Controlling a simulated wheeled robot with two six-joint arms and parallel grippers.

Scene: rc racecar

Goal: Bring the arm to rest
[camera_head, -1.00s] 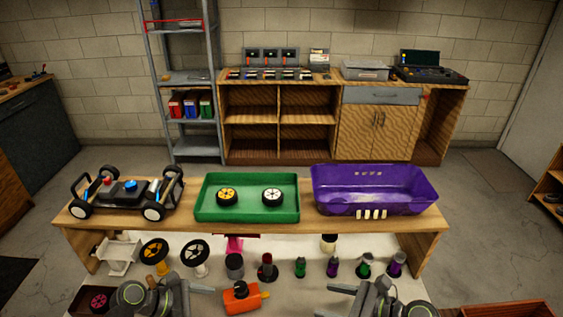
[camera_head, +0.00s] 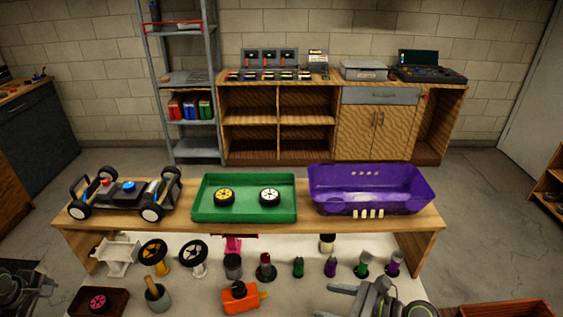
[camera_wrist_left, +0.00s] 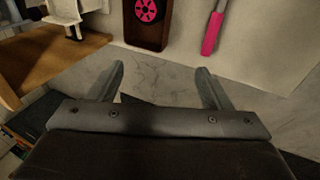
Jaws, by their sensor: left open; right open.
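My left gripper (camera_wrist_left: 163,85) is open and empty in the left wrist view, its two fingers apart over grey floor. In the head view my left arm shows at the lower left edge, left of the white work surface (camera_head: 215,285). My right gripper (camera_head: 338,300) is open at the lower right of the head view, over the front of the white surface, with nothing seen between its fingers. A dark red tray with a pink wheel (camera_head: 97,302) lies right of my left arm; the wheel also shows at the top of the left wrist view (camera_wrist_left: 148,10).
A wooden shelf (camera_head: 430,222) carries an RC car chassis (camera_head: 125,195), a green tray (camera_head: 245,214) with two wheels and a purple bin (camera_head: 370,190). Below it stand several wheels and coloured parts. An orange motor-like block (camera_head: 240,296) and a cup with a stick (camera_head: 157,296) are in front.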

